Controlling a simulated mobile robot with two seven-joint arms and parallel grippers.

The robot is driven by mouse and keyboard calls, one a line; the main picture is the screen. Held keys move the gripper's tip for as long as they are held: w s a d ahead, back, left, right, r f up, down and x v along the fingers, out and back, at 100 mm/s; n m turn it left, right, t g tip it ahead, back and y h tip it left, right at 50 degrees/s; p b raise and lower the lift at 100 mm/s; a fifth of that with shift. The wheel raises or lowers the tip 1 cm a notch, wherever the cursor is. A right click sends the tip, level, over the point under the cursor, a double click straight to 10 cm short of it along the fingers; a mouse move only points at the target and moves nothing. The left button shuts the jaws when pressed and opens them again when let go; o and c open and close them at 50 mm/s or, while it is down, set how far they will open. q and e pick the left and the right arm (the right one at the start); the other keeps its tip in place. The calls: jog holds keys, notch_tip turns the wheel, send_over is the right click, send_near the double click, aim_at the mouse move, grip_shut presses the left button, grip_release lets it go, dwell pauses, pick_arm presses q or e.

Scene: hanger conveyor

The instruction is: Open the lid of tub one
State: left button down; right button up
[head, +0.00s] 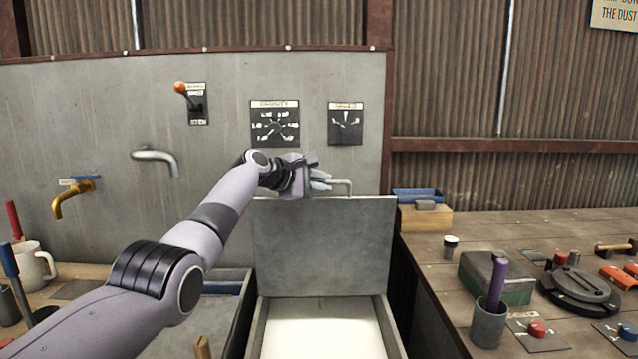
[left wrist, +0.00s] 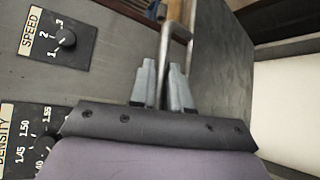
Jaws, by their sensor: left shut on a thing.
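The tub (head: 381,325) stands at the bottom middle of the head view, with a white interior showing. Its grey lid (head: 322,245) stands raised, about upright, at the tub's back edge. A metal bar handle (head: 347,183) sits at the lid's top edge. My left gripper (head: 322,181) is at the handle, shut on it. In the left wrist view, the two grey fingertips (left wrist: 163,85) close around the handle (left wrist: 177,32), beside the lid (left wrist: 225,75). No number shows on the tub. My right gripper is not in view.
Behind the lid is a grey panel (head: 80,120) with a density dial (head: 275,124), a speed dial (head: 345,124), an orange-knobbed lever (head: 190,97) and taps. On the right, a wooden bench (head: 430,265) holds a purple-handled tool in a cup (head: 488,325) and a green-sided block (head: 495,280).

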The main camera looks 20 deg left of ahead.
pick_arm(q)
jog(key=shift+r, duration=0.1)
jog(key=c, duration=1.2)
grip_release()
jog(key=shift+s, duration=0.1)
jog(key=b+v, duration=0.3)
jog(key=v, duration=0.4)
jog(key=shift+b, duration=0.3)
